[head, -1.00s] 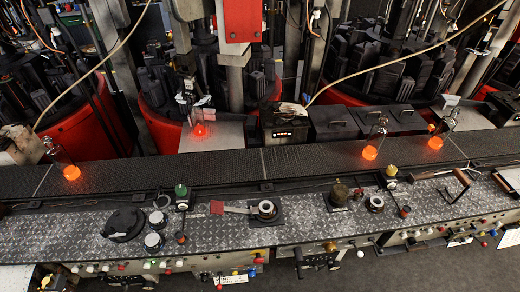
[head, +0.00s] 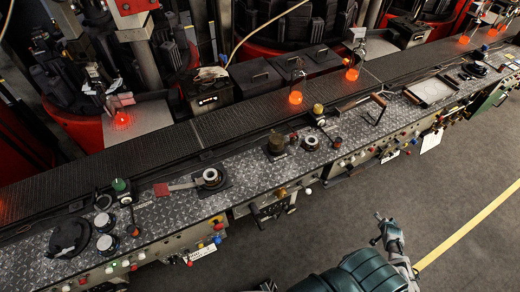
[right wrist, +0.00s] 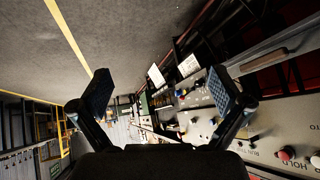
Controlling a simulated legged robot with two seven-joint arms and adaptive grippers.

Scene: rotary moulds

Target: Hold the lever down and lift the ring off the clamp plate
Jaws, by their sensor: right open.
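The lever (head: 185,185), a pale bar with a red grip at its left end, lies on the diamond-plate bench. Its right end meets the dark square clamp plate (head: 226,184). The ring (head: 211,175), metallic with a dark centre, sits on that plate. My right gripper (head: 377,228) is over the grey floor at lower right, well away from the lever and ring. In the right wrist view the right gripper (right wrist: 160,92) is open, with nothing between its pads. My left gripper is not identifiable in these views.
A black round cover (head: 69,237) lies at left. Glowing orange pieces stand along the conveyor (head: 240,125) behind. The floor (head: 440,190) in front is clear.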

